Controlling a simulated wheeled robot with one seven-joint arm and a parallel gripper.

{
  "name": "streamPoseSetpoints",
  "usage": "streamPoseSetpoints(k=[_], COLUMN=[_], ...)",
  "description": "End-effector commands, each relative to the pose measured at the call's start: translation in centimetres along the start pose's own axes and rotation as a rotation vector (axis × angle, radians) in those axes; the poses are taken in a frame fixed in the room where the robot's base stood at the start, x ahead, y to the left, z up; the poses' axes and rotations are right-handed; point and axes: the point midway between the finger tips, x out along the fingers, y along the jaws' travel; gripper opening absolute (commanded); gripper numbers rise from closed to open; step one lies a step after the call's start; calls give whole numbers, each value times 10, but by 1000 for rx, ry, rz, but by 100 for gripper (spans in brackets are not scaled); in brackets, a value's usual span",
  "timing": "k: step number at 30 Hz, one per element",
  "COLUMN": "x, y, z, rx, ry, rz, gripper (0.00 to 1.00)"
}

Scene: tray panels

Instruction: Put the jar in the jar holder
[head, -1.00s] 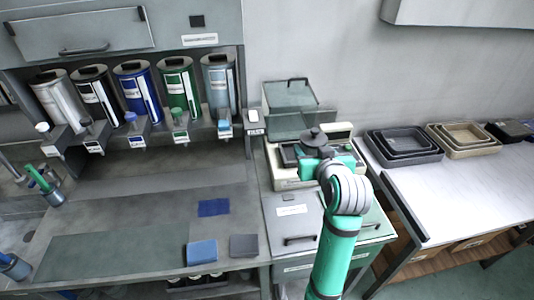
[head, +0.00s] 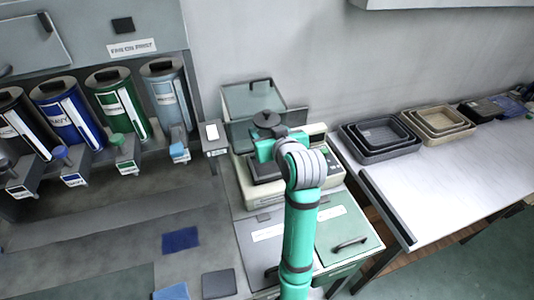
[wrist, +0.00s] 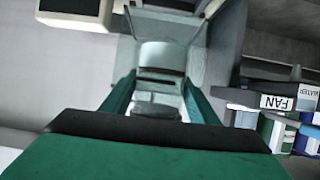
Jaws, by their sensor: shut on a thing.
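My green gripper (head: 265,147) is above the pale machine on the bench, in the head view. In the wrist view its two green fingers stand either side of a pale, glassy cylinder with dark bands, which I take to be the jar (wrist: 160,62). The gripper is shut on it. In the head view the jar is not clearly distinguishable; a dark round part (head: 267,119) shows at the gripper, and I cannot tell whether it belongs to the jar. I cannot identify the jar holder in the current views.
The pale machine (head: 311,145) has a raised clear lid (head: 252,98) behind my gripper. Several coloured canisters (head: 118,104) hang over the bench at left. Nested dark trays (head: 380,137) and beige trays (head: 437,121) stand on the white table (head: 430,185), whose front is clear.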

Motion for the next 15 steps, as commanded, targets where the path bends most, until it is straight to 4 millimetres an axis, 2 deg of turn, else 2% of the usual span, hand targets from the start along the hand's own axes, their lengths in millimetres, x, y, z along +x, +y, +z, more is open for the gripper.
streamPoseSetpoints(k=[6, 15], x=[14, 22], y=[1, 2], z=[37, 56], rx=[3, 1], ry=[-4, -1], rz=[1, 3], gripper=[19, 19])
